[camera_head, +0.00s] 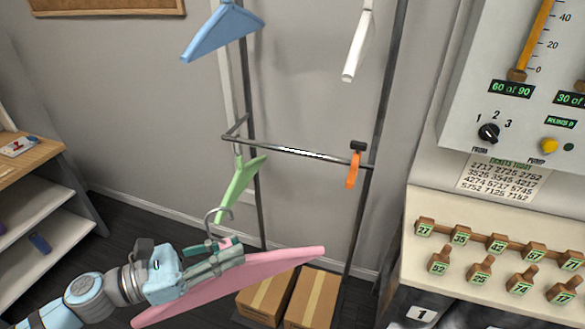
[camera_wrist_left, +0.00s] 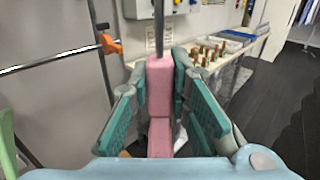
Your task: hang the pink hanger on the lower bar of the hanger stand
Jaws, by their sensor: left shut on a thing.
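My left gripper (camera_head: 222,254) is shut on the pink hanger (camera_head: 270,268) near the base of its hook. The hanger is held tilted, with its grey hook (camera_head: 217,215) pointing up, below and in front of the lower bar (camera_head: 300,152) and apart from it. In the left wrist view the pink hanger (camera_wrist_left: 160,90) stands between the green finger pads. The lower bar (camera_wrist_left: 55,60) is at the left there. A green hanger (camera_head: 238,188) hangs at the bar's left end and an orange clamp (camera_head: 353,170) sits near its right end. My right gripper is not in view.
A blue hanger (camera_head: 222,30) and a white hanger (camera_head: 357,45) hang higher up. Cardboard boxes (camera_head: 312,297) stand on the stand's base. A panel and a peg counter (camera_head: 490,262) are at the right, a shelf (camera_head: 40,215) at the left. The bar's middle is free.

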